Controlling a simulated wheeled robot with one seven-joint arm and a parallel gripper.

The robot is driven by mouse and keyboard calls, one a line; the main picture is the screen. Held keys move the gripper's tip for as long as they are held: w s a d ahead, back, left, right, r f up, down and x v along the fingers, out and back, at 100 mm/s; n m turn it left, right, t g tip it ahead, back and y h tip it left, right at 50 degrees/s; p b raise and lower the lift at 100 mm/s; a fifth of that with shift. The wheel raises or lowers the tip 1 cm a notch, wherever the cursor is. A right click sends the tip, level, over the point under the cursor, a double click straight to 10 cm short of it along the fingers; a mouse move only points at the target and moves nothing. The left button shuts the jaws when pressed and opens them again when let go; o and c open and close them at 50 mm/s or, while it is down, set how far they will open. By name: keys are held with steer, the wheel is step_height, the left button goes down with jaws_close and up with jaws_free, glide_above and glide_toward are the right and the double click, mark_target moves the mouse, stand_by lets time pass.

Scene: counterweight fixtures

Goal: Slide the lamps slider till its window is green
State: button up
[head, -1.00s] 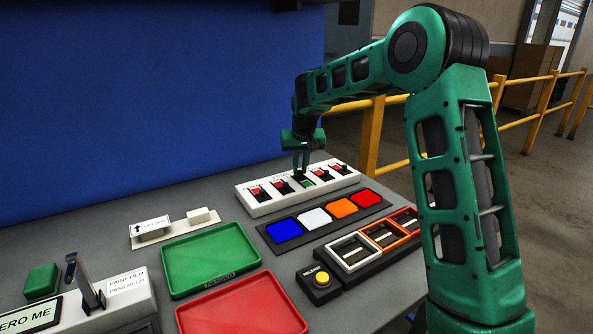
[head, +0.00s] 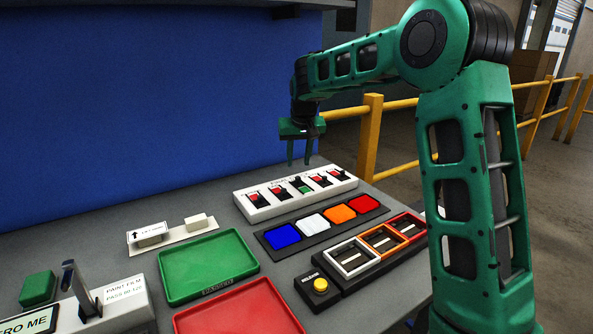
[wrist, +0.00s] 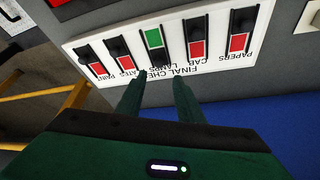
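The lamps slider is the middle one on a white panel (head: 262,212) headed "FINAL CHECK". Its window (head: 304,190) is green; the windows of the other sliders are red. The green window also shows in the wrist view (wrist: 154,38), above the "LAMPS" label. My gripper (head: 299,164) is raised above the panel, apart from the sliders. Its two green fingers are spread with nothing between them, also in the wrist view (wrist: 157,84).
In front of the panel lie a row of coloured pads (head: 312,221), framed slots (head: 352,257) and a yellow button (head: 320,285). A green tray (head: 208,264) and a red tray (head: 240,312) lie to the left. A blue wall (head: 150,100) stands behind.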

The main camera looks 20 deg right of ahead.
steer(key=v, duration=0.4)
stand_by(0.4)
steer(key=s+d+m+g, duration=0.1)
steer(key=s+d, duration=0.3)
steer(key=s, duration=0.4)
steer(key=s+d+f+g+h, duration=0.1)
steer(key=s+d, duration=0.3)
steer(key=s, duration=0.4)
steer(key=s+d+m+g, duration=0.1)
steer(key=s+d, duration=0.4)
steer(key=s, duration=0.4)
steer(key=s+f+m+y, duration=0.1)
steer(key=s+f, duration=0.3)
steer(key=s, duration=0.8)
steer(key=s+f+m+g+y, duration=0.1)
steer(key=s+f, duration=0.3)
steer(key=s, duration=0.9)
steer(key=shift+s+a+f+m+g, duration=0.2)
steer(key=shift+s+f+m+g, duration=0.05)
steer(key=shift+f+m+g, duration=0.1)
steer(key=shift+w, duration=0.15)
